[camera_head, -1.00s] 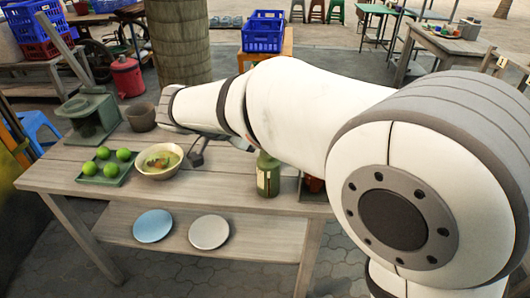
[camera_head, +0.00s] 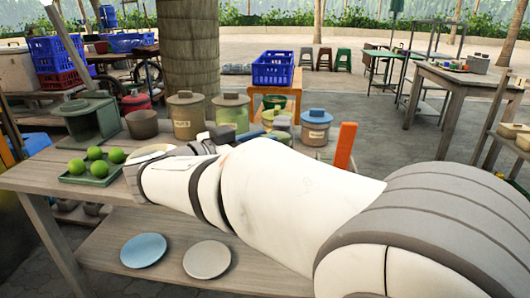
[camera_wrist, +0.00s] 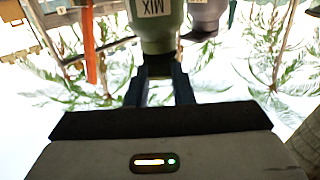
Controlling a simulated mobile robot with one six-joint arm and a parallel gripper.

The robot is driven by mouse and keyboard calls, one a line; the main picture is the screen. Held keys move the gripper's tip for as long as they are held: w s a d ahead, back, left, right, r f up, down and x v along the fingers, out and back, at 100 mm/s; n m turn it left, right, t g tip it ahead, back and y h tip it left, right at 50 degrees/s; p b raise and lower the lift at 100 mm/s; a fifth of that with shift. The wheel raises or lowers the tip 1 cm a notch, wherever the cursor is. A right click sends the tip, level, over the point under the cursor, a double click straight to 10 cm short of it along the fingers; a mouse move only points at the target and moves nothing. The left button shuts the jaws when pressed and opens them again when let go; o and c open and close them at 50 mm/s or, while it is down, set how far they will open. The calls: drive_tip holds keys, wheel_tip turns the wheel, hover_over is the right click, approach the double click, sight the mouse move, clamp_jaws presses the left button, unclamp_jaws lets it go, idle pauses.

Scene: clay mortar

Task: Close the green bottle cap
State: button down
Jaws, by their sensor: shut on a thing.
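In the wrist view, which looks upside down, a green bottle (camera_wrist: 157,25) labelled MIX shows with its neck toward my gripper (camera_wrist: 159,82). My gripper is shut on a dark cap (camera_wrist: 159,66) at the bottle's neck end. The cap looks in line with the neck and against it. I cannot tell whether it is seated.
A grey bottle (camera_wrist: 207,14) stands close beside the green one. In the head view, a tan jar (camera_head: 187,120), a green jar (camera_head: 230,116), a blue-lidded jar (camera_head: 316,128) and an upright orange piece (camera_head: 345,146) crowd the back. Limes (camera_head: 95,153) lie on a tray at left.

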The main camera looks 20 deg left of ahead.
drive_tip(key=shift+f+b, duration=0.25)
drive_tip(key=shift+b, duration=0.1)
idle(0.3)
drive_tip(key=c, duration=1.2)
unclamp_jaws()
drive_tip(key=shift+c, duration=0.2)
drive_tip(key=p+v, duration=0.2)
drive_tip(key=v, duration=0.6)
drive_tip(key=shift+w+f, duration=0.1)
drive_tip(key=shift+f, duration=0.05)
